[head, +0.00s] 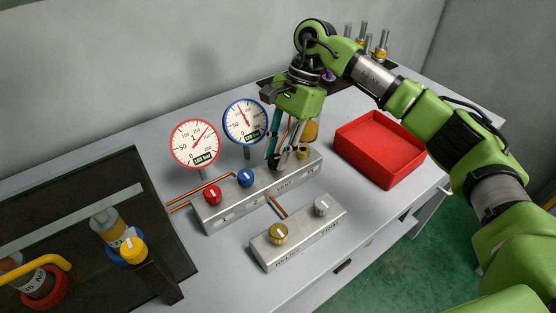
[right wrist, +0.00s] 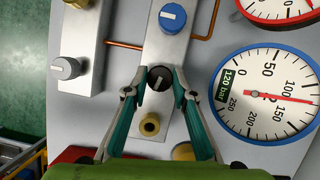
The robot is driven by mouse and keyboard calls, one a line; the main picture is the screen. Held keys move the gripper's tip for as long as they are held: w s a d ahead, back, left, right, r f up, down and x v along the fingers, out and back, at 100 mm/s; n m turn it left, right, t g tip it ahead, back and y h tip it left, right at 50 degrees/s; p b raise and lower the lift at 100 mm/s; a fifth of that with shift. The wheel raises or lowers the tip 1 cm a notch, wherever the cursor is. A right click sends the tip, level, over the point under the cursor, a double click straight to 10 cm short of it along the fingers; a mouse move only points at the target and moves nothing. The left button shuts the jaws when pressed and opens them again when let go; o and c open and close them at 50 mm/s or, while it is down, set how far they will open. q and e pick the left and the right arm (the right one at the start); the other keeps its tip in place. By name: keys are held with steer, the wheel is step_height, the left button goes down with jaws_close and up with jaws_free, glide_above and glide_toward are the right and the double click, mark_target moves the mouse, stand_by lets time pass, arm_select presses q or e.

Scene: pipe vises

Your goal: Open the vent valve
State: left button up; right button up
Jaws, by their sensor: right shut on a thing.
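The vent valve is a small black knob (right wrist: 160,79) with a pale pointer line, on the top of a long metal valve block (right wrist: 152,110). In the head view, lettering that seems to read VENT is on that block (head: 240,200), below my gripper. My right gripper (right wrist: 160,82) has its teal fingers closed in on both sides of the black knob, shut on it. In the head view my right gripper (head: 278,155) comes down from above and mostly hides the knob. My left gripper is not in view.
On the same block are a red knob (head: 212,195), a blue knob (head: 246,178) and a brass fitting (right wrist: 150,124). Red-rimmed (head: 196,144) and blue-rimmed (head: 245,122) gauges stand behind. A second block (head: 298,233) lies in front. A red tray (head: 380,150) is right.

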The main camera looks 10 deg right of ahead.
steer(key=shift+n+g+h+b, duration=0.3)
steer(key=shift+n+b, duration=0.15)
steer(key=shift+n, duration=0.35)
steer(key=shift+w, duration=0.1)
steer(key=o, duration=1.1)
steer(key=v, duration=1.2)
